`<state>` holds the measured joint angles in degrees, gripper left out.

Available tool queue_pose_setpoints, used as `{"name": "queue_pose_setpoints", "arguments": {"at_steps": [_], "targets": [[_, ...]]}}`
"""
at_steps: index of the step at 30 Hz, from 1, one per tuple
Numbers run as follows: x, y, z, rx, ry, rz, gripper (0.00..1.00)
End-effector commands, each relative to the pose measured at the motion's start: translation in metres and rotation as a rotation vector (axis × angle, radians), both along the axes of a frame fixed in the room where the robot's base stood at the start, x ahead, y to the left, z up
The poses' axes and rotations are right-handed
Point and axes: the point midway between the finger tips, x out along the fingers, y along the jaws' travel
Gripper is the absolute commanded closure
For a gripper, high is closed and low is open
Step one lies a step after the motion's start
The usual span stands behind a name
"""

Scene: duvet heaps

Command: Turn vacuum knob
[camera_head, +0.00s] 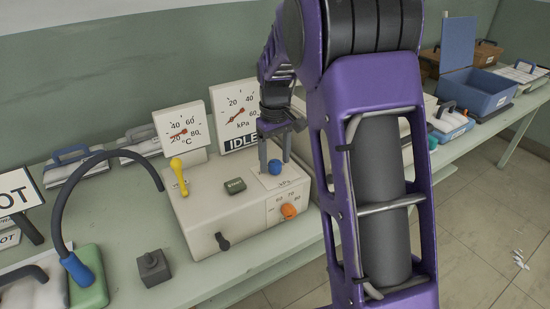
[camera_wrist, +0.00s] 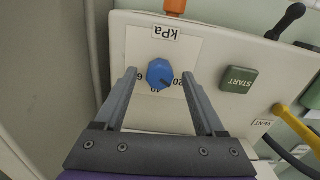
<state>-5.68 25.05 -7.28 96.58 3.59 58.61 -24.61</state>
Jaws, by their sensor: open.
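The blue knob (camera_head: 275,166) sits on a white kPa scale plate (camera_wrist: 140,48) on top of the beige control box (camera_head: 207,226). It also shows in the wrist view (camera_wrist: 160,74), with its dark pointer turned toward the lower right, near the 20 mark. My gripper (camera_head: 274,160) is open and points down at the knob. In the wrist view my gripper (camera_wrist: 159,76) has one finger on each side of the knob, with a visible gap on both sides. The kPa gauge (camera_head: 238,108) stands behind the box, above an IDLE sign (camera_head: 242,142).
The box also carries a green START button (camera_wrist: 238,79), a yellow VENT lever (camera_wrist: 298,126), an orange knob (camera_head: 289,211) and a black lever (camera_head: 222,242). A °C gauge (camera_head: 182,130) stands behind. A grey block (camera_head: 153,268) and a green base with a hose (camera_head: 87,276) lie left.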

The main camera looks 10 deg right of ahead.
Motion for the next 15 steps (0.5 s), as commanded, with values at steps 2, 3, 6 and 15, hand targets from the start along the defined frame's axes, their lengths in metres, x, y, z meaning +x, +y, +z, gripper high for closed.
{"name": "queue_pose_setpoints", "arguments": {"at_steps": [2,3,6,15], "targets": [[0.0000,0.0000,0.0002,0.000,0.000,0.000,0.28],[0.0000,-0.0001,0.0003,0.000,0.000,0.000,0.32],[0.0001,-0.0001,0.0004,0.000,0.000,0.000,0.50],[0.0001,-0.0001,0.0007,0.000,-0.001,0.000,1.00]]}}
